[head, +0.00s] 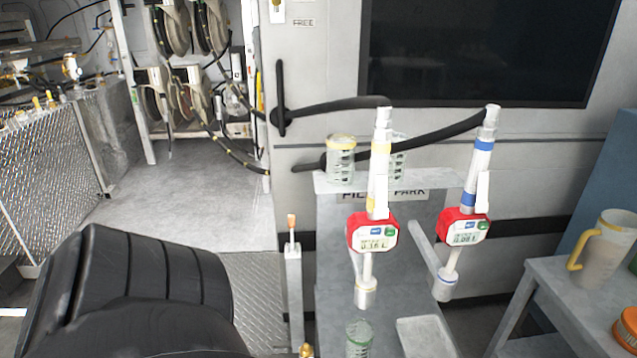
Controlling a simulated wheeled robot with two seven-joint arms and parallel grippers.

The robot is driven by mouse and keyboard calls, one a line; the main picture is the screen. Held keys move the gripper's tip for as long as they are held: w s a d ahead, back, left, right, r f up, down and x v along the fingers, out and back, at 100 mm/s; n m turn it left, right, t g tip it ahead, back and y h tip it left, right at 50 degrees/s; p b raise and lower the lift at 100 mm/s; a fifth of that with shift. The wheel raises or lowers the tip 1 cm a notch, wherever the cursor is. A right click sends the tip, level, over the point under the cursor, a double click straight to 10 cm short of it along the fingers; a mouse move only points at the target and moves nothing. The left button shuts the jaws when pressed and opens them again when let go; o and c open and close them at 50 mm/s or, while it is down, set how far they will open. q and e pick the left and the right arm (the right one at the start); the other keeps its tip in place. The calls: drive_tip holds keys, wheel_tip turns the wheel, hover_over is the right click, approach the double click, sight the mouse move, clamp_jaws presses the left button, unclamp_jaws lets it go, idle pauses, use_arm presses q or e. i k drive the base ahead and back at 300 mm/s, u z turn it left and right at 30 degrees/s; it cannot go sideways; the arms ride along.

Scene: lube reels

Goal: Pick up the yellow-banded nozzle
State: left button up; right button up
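The yellow-banded nozzle (381,160) stands upright right of the picture's middle. It has a pale body, yellow bands and a red meter head with a small display; its lower end is at a post on the grey stand (335,240). A black hose runs from its top end to the wall panel on the left. A similar blue-banded nozzle (481,165) stands to its right, tilted slightly, with its own red meter and hose. Neither of my grippers is in view, and nothing is seen holding either nozzle.
A yellow-lidded jar (341,160) stands left of the nozzle; another jar is partly hidden behind it. A clear jar (358,338) is below. A side table (555,275) at right bears a yellow-handled jug (604,248). A large black ribbed object (140,290) fills the lower left.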

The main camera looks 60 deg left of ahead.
sight(376, 241)
drive_tip(key=k, duration=0.4)
drive_tip(key=u, duration=1.25)
